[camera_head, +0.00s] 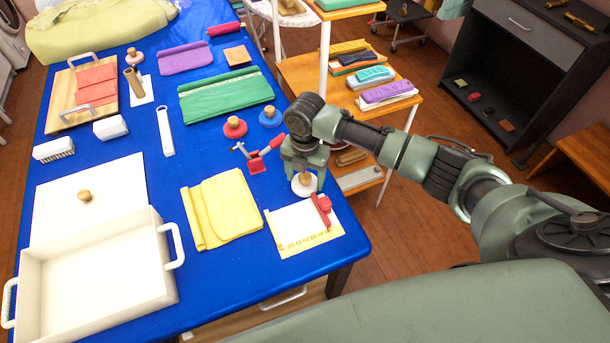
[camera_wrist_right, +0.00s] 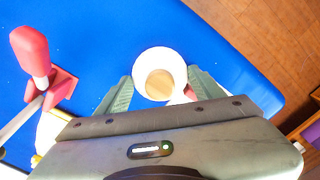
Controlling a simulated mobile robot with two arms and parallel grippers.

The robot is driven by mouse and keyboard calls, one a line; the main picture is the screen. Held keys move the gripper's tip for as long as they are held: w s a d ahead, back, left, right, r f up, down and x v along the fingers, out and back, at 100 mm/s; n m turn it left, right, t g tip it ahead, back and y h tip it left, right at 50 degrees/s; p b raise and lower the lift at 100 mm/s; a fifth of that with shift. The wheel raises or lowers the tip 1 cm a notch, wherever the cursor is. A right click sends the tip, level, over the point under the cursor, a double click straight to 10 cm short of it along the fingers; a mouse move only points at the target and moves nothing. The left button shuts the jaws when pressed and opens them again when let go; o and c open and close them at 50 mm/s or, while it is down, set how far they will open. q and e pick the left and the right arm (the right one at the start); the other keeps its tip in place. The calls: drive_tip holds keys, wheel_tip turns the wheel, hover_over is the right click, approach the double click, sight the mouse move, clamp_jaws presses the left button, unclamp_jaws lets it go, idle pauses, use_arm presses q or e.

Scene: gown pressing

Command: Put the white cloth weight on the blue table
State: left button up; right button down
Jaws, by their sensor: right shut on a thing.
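The white cloth weight (camera_head: 304,190), a round white disc with a wooden knob, is between the fingers of my right gripper (camera_head: 304,176). In the right wrist view the white weight (camera_wrist_right: 160,57) shows its disc and knob between the two green fingers (camera_wrist_right: 161,82). The right gripper is shut on it. It is over the front right part of the blue table (camera_head: 240,307), beside a white and yellow sheet; whether it touches the surface I cannot tell. Another white disc with a wooden knob (camera_head: 134,59) stands at the table's far side. My left gripper is not in view.
A red clamp-like tool (camera_head: 257,163), a red weight (camera_head: 235,127) and a blue weight (camera_head: 270,117) stand close by. Yellow cloth (camera_head: 222,208) and the marked sheet (camera_head: 299,236) with a red item (camera_head: 322,208) lie nearby. A white tray (camera_head: 95,275) stands front left.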

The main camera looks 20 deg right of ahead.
sight(305, 176)
drive_tip(key=shift+f, duration=0.15)
drive_tip(key=shift+f, duration=0.1)
drive_tip(key=shift+c, duration=1.2)
unclamp_jaws()
wheel_tip(305, 176, up, 12)
drive_tip(key=b, duration=0.1)
